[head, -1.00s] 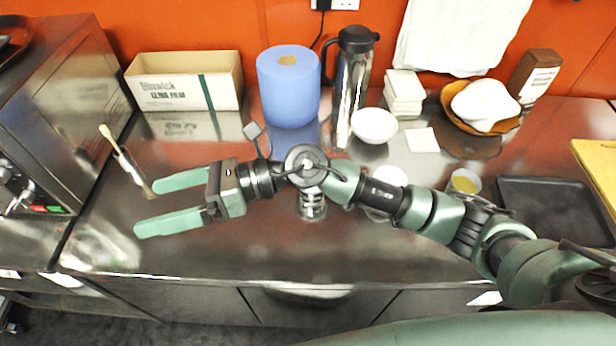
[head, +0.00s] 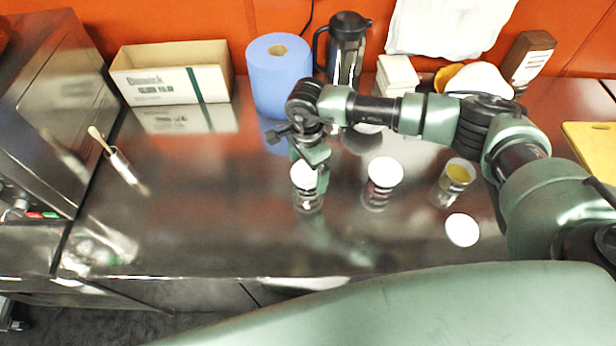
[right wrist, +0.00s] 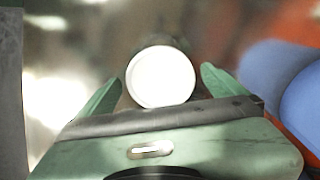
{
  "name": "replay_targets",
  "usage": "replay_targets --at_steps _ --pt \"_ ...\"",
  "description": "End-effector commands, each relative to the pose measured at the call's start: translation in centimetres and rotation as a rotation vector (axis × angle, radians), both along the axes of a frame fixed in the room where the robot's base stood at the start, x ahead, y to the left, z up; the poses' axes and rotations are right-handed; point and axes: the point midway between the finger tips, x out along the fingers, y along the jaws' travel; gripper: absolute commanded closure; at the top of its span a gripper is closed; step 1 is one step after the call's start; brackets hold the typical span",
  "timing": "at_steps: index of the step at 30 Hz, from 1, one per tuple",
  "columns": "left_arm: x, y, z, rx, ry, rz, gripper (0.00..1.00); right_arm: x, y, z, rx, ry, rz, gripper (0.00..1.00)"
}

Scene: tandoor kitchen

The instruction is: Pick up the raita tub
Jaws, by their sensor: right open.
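A tub with a round white top (head: 303,177) stands on the steel counter below my right gripper (head: 309,168); I take it for the raita tub, though no label is readable. In the right wrist view its white top (right wrist: 161,77) lies between the two green fingers of my right gripper (right wrist: 160,80). The fingers are apart, with a gap on each side of the tub. The gripper points down and partly hides the tub in the head view. A similar white-topped tub (head: 385,173) stands to the right. My left gripper is not in view.
A tub with yellow contents (head: 458,172) and a flat white disc (head: 462,230) are further right. Behind are a blue paper roll (head: 279,80), a steel flask (head: 346,50) and a cardboard box (head: 170,75). A brush (head: 108,150) lies left.

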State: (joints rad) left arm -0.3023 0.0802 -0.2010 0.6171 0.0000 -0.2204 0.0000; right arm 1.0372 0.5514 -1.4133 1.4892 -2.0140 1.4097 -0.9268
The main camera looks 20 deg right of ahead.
Motion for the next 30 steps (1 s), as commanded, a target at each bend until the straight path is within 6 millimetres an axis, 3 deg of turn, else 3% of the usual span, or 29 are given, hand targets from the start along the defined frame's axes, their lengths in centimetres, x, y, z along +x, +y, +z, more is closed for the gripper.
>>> replay_targets --at_steps 1,6,13,14,21,30 --pt "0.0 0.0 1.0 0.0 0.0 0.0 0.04 -0.1 -0.1 -0.3 0.0 0.005 -0.002 0.02" --pt "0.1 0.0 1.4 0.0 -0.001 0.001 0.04 0.0 0.0 -2.2 0.002 0.002 -0.001 0.02" --pt "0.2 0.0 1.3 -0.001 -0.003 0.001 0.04 0.0 0.0 -2.5 0.002 0.001 0.0 0.02" --pt "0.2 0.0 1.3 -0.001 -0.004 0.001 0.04 0.0 0.0 -2.5 0.002 0.001 0.0 0.08" --pt "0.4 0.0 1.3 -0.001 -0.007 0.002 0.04 0.0 0.0 -2.5 0.002 0.0 -0.001 0.73" --pt "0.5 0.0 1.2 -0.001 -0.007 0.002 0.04 0.1 0.0 -2.2 0.004 -0.002 -0.001 0.74"
